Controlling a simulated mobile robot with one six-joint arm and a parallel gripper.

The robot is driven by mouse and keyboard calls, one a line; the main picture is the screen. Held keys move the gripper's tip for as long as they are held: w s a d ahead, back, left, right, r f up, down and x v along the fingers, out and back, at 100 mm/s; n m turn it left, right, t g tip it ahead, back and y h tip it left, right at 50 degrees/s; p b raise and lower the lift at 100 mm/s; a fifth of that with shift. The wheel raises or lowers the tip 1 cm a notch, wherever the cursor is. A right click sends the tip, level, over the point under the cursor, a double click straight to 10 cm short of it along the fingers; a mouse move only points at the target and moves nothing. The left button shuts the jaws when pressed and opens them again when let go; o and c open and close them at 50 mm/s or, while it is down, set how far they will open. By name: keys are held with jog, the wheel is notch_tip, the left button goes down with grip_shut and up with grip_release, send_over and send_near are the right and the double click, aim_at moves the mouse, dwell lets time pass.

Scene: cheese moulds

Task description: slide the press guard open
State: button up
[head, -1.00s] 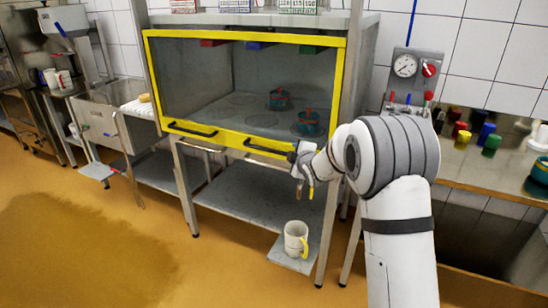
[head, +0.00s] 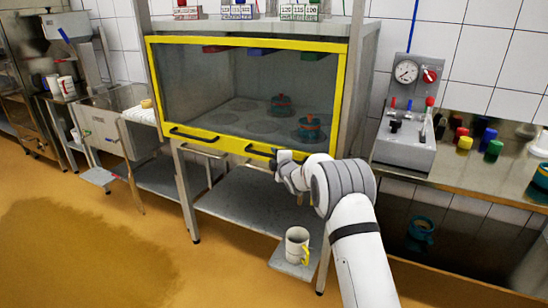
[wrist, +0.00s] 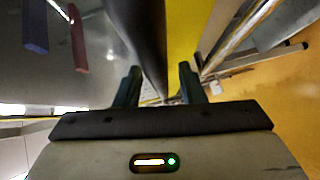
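The press guard is a clear panel in a yellow frame (head: 350,95), and it covers the front of the press cabinet. Two dark bar handles sit on its lower rail: a left handle (head: 195,135) and a right handle (head: 259,151). My gripper (head: 276,160) is at the right end of the right handle; its fingers are hard to make out in the head view. In the wrist view my gripper (wrist: 158,85) has its two fingers apart, with a dark bar (wrist: 140,35), seemingly the handle, running between them. A gap shows beside the right finger.
Teal pots with red tops (head: 309,128) stand behind the panel. A white mug (head: 297,245) sits on a low shelf plate below my arm. A gauge panel (head: 408,75) and coloured cylinders (head: 487,138) are on the right-hand counter. The floor in front is clear.

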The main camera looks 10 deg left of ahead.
jog(key=shift+w, duration=0.15)
jog(key=shift+c, duration=0.2)
grip_shut()
dwell(0.3)
